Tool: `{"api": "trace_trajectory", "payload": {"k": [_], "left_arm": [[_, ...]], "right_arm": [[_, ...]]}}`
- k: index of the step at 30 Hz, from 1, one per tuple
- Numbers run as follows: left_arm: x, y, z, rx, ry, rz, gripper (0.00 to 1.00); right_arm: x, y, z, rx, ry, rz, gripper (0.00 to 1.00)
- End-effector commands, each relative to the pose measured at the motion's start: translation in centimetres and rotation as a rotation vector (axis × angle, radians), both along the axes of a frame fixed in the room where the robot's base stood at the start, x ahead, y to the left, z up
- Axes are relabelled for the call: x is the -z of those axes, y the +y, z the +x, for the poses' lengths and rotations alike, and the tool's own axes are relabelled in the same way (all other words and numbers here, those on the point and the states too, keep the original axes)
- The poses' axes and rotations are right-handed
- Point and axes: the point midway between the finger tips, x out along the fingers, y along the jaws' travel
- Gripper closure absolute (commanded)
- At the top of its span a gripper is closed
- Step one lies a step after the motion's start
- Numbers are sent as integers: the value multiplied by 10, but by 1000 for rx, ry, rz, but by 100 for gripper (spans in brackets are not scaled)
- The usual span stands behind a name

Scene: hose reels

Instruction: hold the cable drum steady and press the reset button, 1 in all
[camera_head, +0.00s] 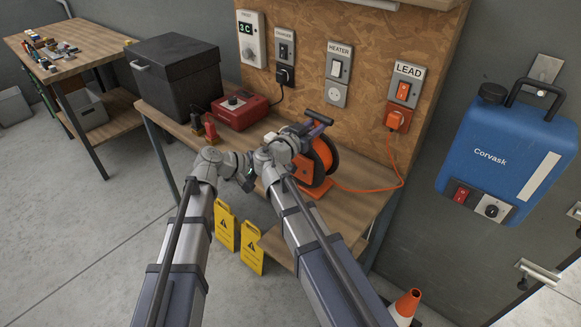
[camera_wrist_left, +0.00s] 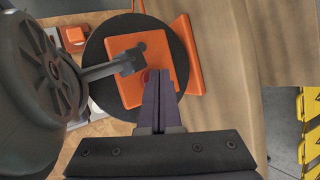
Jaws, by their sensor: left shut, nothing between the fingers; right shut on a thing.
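The orange and black cable drum (camera_head: 323,160) stands upright on the workbench. My right gripper (camera_head: 318,120) is at the top of the drum, shut on its handle; the hold is partly hidden by my own wrist. My left gripper (camera_head: 249,181) is shut and empty, low at the drum's near side. In the left wrist view its closed fingers (camera_wrist_left: 158,88) point at the drum's square orange face (camera_wrist_left: 125,92). A small red spot, seemingly the reset button (camera_wrist_left: 149,76), shows at the fingertips. I cannot tell whether they touch it.
An orange cable (camera_head: 370,190) runs from the drum to the LEAD socket (camera_head: 398,120). A red box (camera_head: 240,111) and a black case (camera_head: 177,75) stand left on the workbench (camera_head: 378,205). Yellow signs (camera_head: 251,247) stand below. A blue tank (camera_head: 505,145) hangs right.

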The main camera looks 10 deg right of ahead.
Motion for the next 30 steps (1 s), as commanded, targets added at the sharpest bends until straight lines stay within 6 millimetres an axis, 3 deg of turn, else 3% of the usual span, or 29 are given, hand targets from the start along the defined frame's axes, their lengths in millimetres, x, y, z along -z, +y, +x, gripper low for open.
{"api": "trace_trajectory", "payload": {"k": [30], "left_arm": [[0,-3,2,-1,-1,-1,100]], "right_arm": [[0,0,0,-1,0,0,100]]}}
